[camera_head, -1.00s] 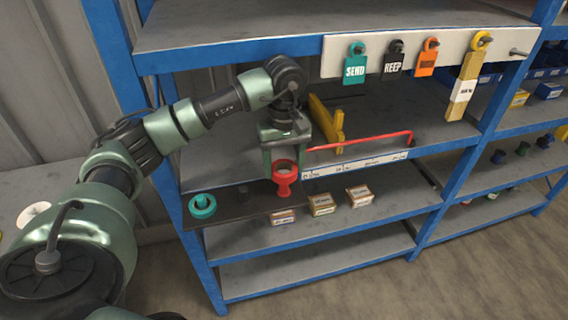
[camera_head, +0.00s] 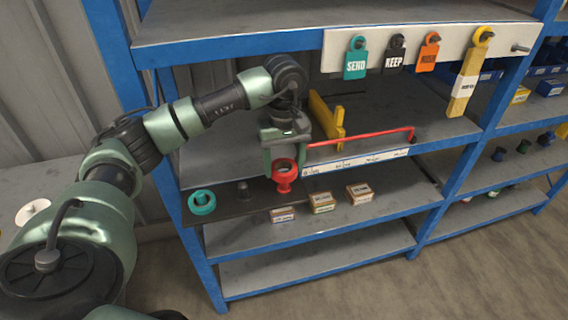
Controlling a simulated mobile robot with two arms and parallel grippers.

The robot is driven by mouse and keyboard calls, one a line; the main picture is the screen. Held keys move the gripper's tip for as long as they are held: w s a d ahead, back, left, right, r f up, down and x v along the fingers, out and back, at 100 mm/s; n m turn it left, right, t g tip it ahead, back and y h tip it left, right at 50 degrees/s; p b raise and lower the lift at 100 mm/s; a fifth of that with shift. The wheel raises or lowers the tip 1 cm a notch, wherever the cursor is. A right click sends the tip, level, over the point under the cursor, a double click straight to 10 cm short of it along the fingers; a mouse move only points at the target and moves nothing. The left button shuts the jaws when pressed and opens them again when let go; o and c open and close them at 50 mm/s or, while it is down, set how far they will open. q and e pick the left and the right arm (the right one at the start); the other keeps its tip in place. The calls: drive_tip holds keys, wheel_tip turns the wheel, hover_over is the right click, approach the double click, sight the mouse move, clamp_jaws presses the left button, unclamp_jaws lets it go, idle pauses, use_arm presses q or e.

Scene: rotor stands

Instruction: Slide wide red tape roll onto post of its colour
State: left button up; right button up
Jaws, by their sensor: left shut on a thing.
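The wide red tape roll (camera_head: 284,164) is in my left gripper (camera_head: 284,160), which is shut on it. They are in front of the middle shelf, at its left part. A narrower red piece (camera_head: 284,186), which looks like the red post's base, shows straight below the roll. Whether the roll is around the post or just above it, I cannot tell, as roll and fingers cover that part. A teal roll (camera_head: 202,203) lies to the left on the same dark board. My right gripper is not in view.
A dark grey post (camera_head: 243,190) stands between the teal and red pieces. Small boxes (camera_head: 321,203) lie in front on the shelf. A red bar (camera_head: 370,136) and a yellow piece (camera_head: 325,115) are close to the right. Hanging tags (camera_head: 356,62) are above right.

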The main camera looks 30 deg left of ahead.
use_arm(q)
drive_tip(key=shift+f, duration=0.25)
drive_tip(key=shift+f+b, duration=0.35)
drive_tip(key=shift+b, duration=0.15)
drive_tip(key=shift+f, duration=0.2)
drive_tip(key=shift+f+b, duration=1.2)
drive_tip(key=shift+f, duration=0.05)
drive_tip(key=shift+f+b, duration=0.35)
idle(0.5)
drive_tip(key=o, duration=1.6)
drive_tip(key=shift+o, duration=0.2)
drive_tip(key=shift+r, duration=0.15)
